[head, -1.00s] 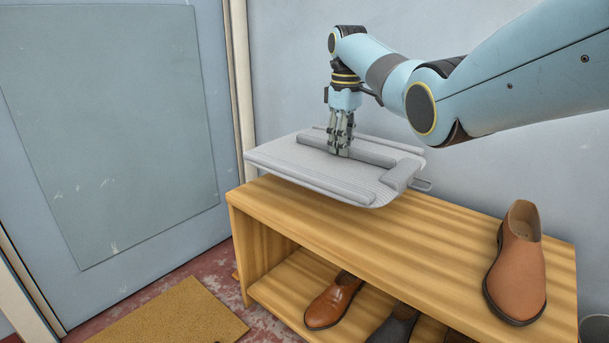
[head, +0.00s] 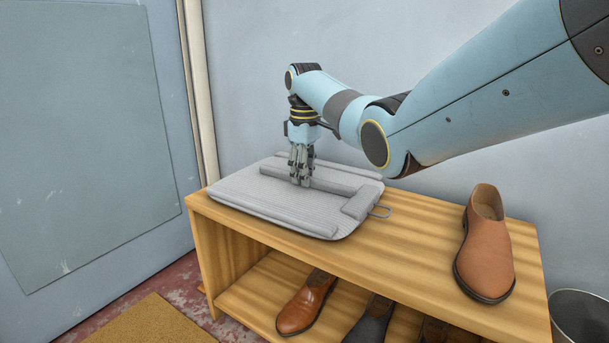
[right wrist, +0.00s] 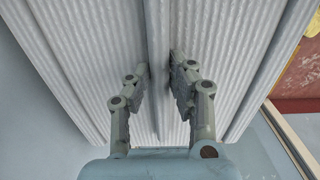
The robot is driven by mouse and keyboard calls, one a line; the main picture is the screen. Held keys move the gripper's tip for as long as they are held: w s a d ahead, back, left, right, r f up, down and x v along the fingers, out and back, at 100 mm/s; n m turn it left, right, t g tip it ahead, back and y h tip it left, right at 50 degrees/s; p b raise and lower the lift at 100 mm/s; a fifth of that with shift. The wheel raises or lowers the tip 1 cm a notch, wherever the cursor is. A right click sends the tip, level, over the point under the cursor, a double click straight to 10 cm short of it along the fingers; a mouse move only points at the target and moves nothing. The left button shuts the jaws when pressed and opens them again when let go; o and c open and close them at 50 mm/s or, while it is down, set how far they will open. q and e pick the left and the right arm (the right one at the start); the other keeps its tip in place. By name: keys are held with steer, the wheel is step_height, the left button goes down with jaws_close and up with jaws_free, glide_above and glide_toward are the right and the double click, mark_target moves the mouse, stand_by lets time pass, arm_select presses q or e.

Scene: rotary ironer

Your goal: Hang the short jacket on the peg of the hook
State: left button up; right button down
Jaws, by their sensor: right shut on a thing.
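My right gripper (head: 301,183) points down and is shut on the jacket's raised middle ridge. In the right wrist view the fingers (right wrist: 160,85) stand on both sides of that ridge (right wrist: 158,45). The hook and its peg are not in view. My left gripper is not in view.
The wooden bench (head: 420,238) carries a brown shoe (head: 487,245) on its right part. More shoes (head: 306,303) stand on the lower shelf. A metal bin (head: 580,318) is at right, a door (head: 85,150) at left. The wall is close behind.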

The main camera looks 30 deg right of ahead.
steer(key=shift+f, duration=0.1)
steer(key=c, duration=1.2)
jaws_free()
steer(key=shift+f, duration=0.1)
